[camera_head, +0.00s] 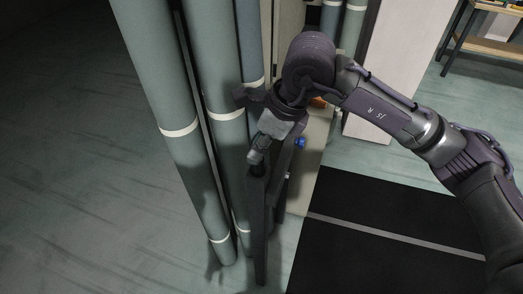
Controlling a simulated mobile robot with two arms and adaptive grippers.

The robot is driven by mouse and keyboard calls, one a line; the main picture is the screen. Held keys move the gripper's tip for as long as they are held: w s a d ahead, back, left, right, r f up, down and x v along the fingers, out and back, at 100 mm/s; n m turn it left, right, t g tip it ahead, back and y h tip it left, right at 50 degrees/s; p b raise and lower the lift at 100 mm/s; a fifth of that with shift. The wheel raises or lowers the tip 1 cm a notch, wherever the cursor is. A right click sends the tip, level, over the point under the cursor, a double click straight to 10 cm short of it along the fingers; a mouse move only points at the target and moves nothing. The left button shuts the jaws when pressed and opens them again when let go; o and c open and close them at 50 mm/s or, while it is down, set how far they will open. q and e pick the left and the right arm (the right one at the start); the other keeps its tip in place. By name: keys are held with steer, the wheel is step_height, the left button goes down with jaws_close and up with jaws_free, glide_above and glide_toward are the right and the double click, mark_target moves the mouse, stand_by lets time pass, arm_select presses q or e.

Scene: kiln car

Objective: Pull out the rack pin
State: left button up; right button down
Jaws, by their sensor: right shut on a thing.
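My right gripper (262,145) reaches in from the right and points down at the top of a dark upright rack post (258,225). Its fingers are closed at the post's top end, on what appears to be the rack pin. The pin itself is mostly hidden by the fingers and wrist, so I cannot tell how far it sits in the post. My left gripper is not in view.
Tall grey-green tubes with pale bands (205,165) stand close on the left of the gripper. A small blue part (300,143) is just right of it. A black mat (400,235) lies at lower right. The floor at left is clear.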

steer(key=shift+s+a+f, duration=0.1)
steer(key=shift+a+f, duration=0.1)
steer(key=shift+f, duration=0.3)
steer(key=shift+w+a+r, duration=0.1)
steer(key=shift+w+a, duration=0.05)
steer(key=shift+w, duration=0.15)
steer(key=shift+w+r, duration=0.15)
steer(key=shift+w, duration=0.05)
steer(key=shift+r, duration=0.15)
steer(key=shift+w+r+p, duration=0.3)
steer(key=shift+r+p, duration=0.15)
steer(key=shift+r, duration=0.1)
steer(key=shift+s+r+p, duration=0.15)
steer(key=shift+r+p, duration=0.15)
steer(key=shift+r, duration=0.65)
steer(key=shift+r+p, duration=0.45)
steer(key=shift+r, duration=0.7)
